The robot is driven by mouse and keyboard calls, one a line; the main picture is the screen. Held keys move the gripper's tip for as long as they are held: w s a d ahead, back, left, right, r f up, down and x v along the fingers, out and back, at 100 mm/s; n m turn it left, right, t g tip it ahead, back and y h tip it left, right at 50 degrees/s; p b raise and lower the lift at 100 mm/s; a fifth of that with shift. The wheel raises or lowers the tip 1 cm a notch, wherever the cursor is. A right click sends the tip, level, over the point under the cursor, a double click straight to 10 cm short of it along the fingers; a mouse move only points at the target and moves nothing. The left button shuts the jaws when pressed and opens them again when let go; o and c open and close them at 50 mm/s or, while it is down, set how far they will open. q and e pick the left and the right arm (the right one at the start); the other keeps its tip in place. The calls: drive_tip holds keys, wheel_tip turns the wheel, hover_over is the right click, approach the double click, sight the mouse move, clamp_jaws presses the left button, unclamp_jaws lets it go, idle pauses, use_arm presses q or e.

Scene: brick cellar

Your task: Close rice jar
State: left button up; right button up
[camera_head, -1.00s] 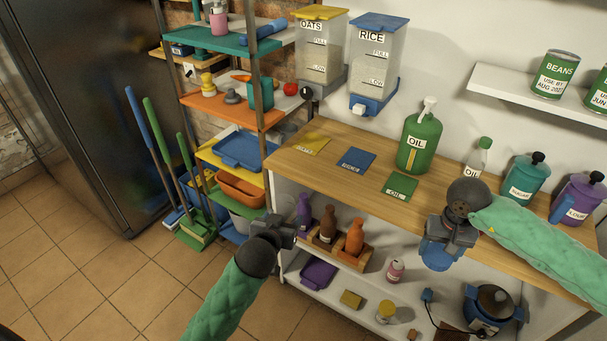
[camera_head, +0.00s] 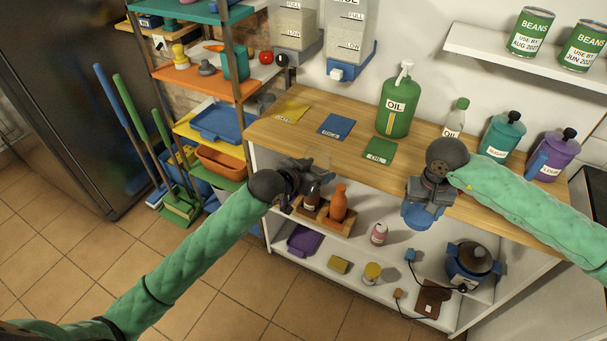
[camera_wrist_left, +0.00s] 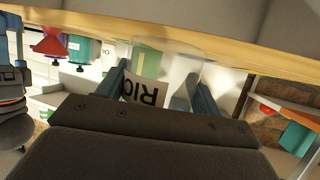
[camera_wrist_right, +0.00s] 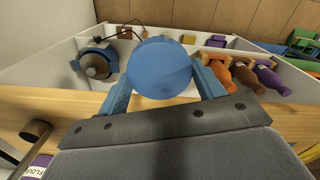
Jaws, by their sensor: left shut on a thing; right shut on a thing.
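My left gripper (camera_head: 308,178) is shut on a clear rice jar (camera_head: 318,160), which is faint in the head view, by the counter's front edge. In the left wrist view the jar (camera_wrist_left: 182,60) shows between the fingers with a white label reading "RIC", upside down in that picture. I see the green oil bottle through its clear wall. My right gripper (camera_head: 425,200) is shut on a round blue lid (camera_head: 418,216) in front of the counter, to the right of the jar. The lid (camera_wrist_right: 160,68) fills the space between the fingers in the right wrist view. Jar and lid are apart.
The wooden counter (camera_head: 300,141) holds yellow, blue and green cards, an oil bottle (camera_head: 398,108) and canisters (camera_head: 500,138). A blue-based wall dispenser (camera_head: 348,45) hangs behind. Below are a wooden bottle rack (camera_head: 335,228) and a blue pot (camera_head: 470,265). Shelving stands left.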

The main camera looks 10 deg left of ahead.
use_arm(q)
drive_tip(key=shift+w+d+r+m+g+h, duration=0.1)
drive_tip(key=shift+w+d+m+g+h, duration=0.1)
drive_tip(key=shift+w+d+m+h, duration=0.3)
drive_tip(key=shift+w+d+r+m+g+h, duration=0.1)
drive_tip(key=shift+w+d+g+h, duration=0.15)
drive_tip(key=shift+d, duration=0.4)
